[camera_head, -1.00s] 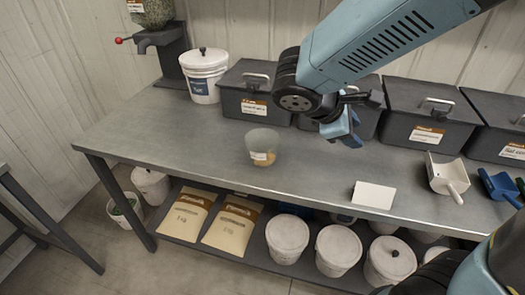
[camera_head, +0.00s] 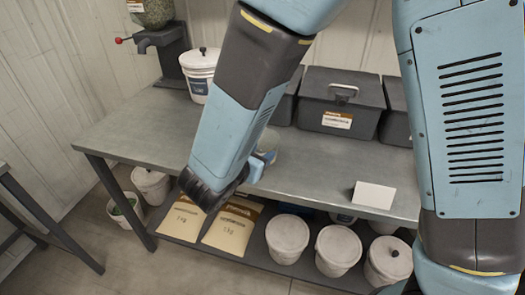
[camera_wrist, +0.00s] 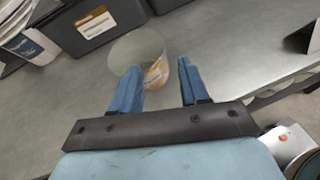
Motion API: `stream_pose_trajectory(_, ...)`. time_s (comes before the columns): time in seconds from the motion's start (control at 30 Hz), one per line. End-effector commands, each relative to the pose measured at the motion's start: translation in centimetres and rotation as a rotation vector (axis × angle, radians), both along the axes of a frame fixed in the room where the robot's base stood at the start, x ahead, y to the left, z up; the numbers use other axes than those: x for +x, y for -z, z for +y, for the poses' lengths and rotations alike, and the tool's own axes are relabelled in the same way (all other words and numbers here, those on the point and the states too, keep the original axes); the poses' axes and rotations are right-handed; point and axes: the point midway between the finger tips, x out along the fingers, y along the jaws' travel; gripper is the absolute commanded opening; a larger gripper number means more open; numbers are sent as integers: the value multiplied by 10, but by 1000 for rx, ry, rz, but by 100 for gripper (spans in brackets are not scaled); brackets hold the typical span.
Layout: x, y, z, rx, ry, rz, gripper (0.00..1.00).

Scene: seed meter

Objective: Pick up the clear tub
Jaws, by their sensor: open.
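The clear tub (camera_wrist: 150,52) stands upright on the grey bench, with a pale label and tan contents low inside. In the wrist view it is just beyond my fingertips, nearer the left finger, which overlaps its lower edge. The right finger is apart from it, with bare bench between. In the head view my arm hides most of the tub; only a sliver (camera_head: 269,139) shows beside the blue finger of my gripper (camera_head: 262,164).
A white bucket (camera_head: 201,62) and dark lidded bins (camera_head: 340,100) line the back of the bench (camera_head: 320,165). Bare bench lies around the tub. Paper bags (camera_head: 232,228) and pale buckets (camera_head: 287,238) sit on the shelf below.

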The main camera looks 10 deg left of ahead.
Motion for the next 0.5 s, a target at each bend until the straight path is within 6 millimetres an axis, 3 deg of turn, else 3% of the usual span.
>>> stream_pose_trajectory(0.2,31,14,-10,0,3,1,45)
stream_pose_trajectory(0.5,49,21,-15,1,3,0,45)
